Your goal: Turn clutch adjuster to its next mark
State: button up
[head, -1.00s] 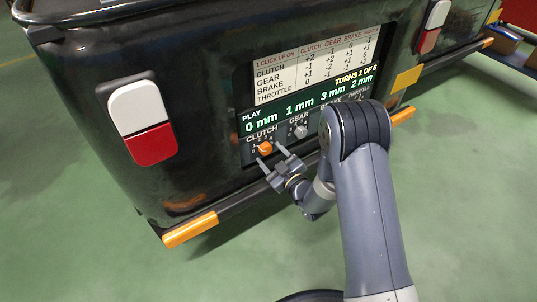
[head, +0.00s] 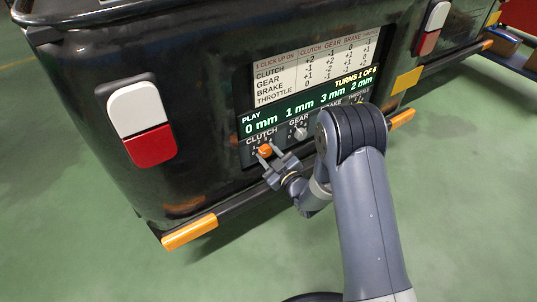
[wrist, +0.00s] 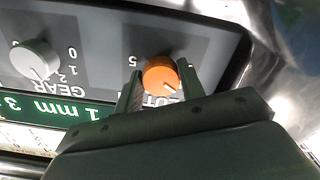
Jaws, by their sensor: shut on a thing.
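The clutch adjuster is an orange knob (head: 265,150) under the word CLUTCH on the dark panel. My gripper (head: 269,154) is at the knob, with one finger on each side of it, and is shut on it. In the wrist view the orange knob (wrist: 160,75) shows between the two fingertips (wrist: 160,84), with a pale pointer line on its face. The fingers cover part of the CLUTCH label and most of its scale marks; a 5 shows beside the knob. The display (head: 308,109) reads 0 mm, 1 mm, 3 mm, 2 mm.
The grey GEAR knob (head: 300,133) sits close to the right of the clutch knob; it shows in the wrist view too (wrist: 35,59). A chart (head: 317,68) is above the display. An orange-ended bumper bar (head: 190,231) runs below.

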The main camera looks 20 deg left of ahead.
jog(key=shift+f+m, duration=0.1)
jog(key=shift+m, duration=0.2)
jog(key=shift+c, duration=0.4)
jog(key=shift+m+b, duration=1)
jog(key=shift+m, duration=0.2)
jog(key=shift+m+b, duration=0.9)
jog(key=shift+m, duration=1.5)
jog(key=o, duration=1)
jog(key=shift+a, duration=0.1)
jog(key=p+v, duration=0.2)
jog(key=v, duration=0.9)
